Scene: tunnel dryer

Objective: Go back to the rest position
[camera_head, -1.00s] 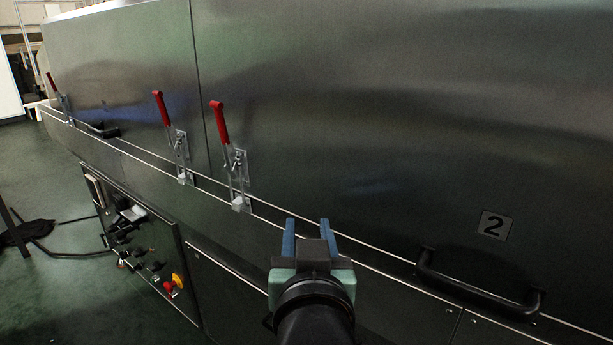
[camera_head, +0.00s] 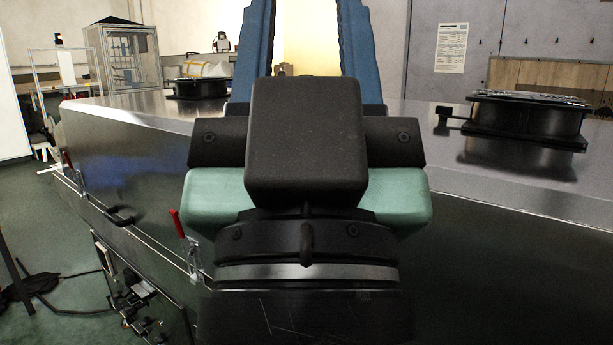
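My gripper (camera_head: 308,30) stands large and upright in the middle of the view, close to the camera. Its two blue fingers point up, with a wide gap between them. The gap shows only the bright background, so the gripper is open and empty. The fingertips are cut off by the top edge. The gripper hides the middle of the tunnel dryer (camera_head: 135,165) behind it.
The dryer's steel top carries a black round fitting (camera_head: 525,118) at right and another (camera_head: 200,88) at left. Red-handled clamps (camera_head: 177,224) and a black handle (camera_head: 121,216) line its side.

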